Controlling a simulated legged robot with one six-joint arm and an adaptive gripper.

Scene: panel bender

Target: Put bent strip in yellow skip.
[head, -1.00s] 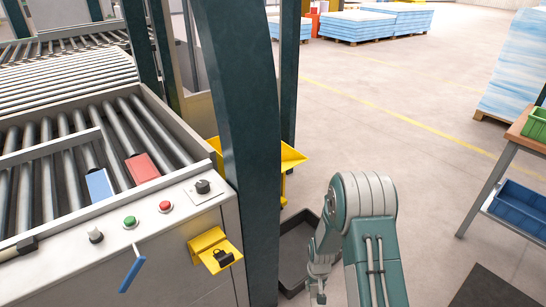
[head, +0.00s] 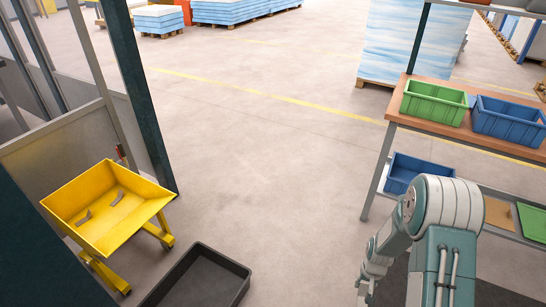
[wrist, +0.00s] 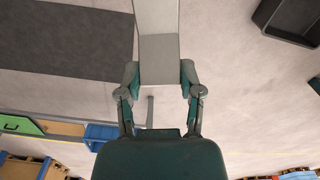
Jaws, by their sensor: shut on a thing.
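The yellow skip (head: 75,194) stands on its frame at the left in the head view, with its tray open upward. Two small grey bent pieces (head: 118,198) lie inside it. My gripper (head: 366,291) is at the lower right in the head view, well to the right of the skip. In the wrist view my gripper (wrist: 160,77) has its two fingers shut on a grey bent strip (wrist: 160,58). The strip runs up out of the picture and shows a bend line between a lighter and a darker face. In the head view the strip cannot be made out.
A black floor tray (head: 205,278) lies between the skip and my arm. A dark green post (head: 140,110) stands behind the skip. A shelf bench with green (head: 434,103) and blue bins (head: 508,120) is at the right. The floor in the middle is clear.

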